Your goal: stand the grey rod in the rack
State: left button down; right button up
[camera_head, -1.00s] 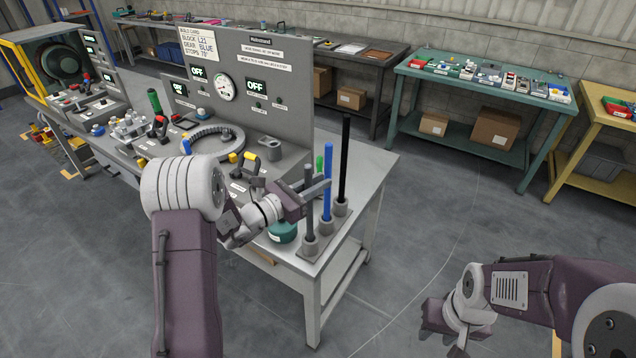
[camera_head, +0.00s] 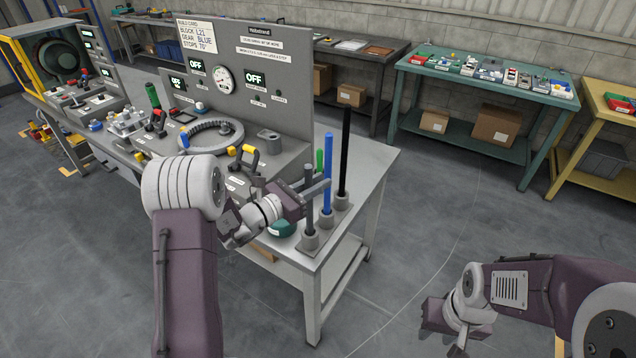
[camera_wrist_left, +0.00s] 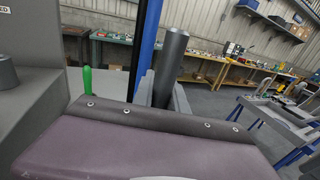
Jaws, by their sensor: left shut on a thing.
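The grey rod (camera_head: 309,205) stands upright at the front end of the rack (camera_head: 325,235), its lower end at the front socket. The head view suggests it is inside that socket, but I cannot tell how deep. My left gripper (camera_head: 316,189) is shut on the rod's upper part; the wrist view shows the rod (camera_wrist_left: 171,62) between the fingers. The blue rod (camera_head: 327,176) stands in the middle socket and the black rod (camera_head: 345,150) in the rear one. My right gripper (camera_head: 436,318) is away to the right over the floor, its fingers unclear.
A green upright handle (camera_head: 319,160) is behind the gripper, and a teal round item (camera_head: 282,228) is left of the rack. The grey panel (camera_head: 262,95) stands behind on the bench. The rack is near the bench's right edge; open floor (camera_head: 440,220) is beyond.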

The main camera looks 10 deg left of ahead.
pick_arm(q)
jog(key=shift+f, duration=0.15)
jog(key=c, duration=1.3)
grip_release()
jog(key=shift+o, duration=0.2)
jog(key=b+v, duration=0.1)
jog(key=v, duration=0.8)
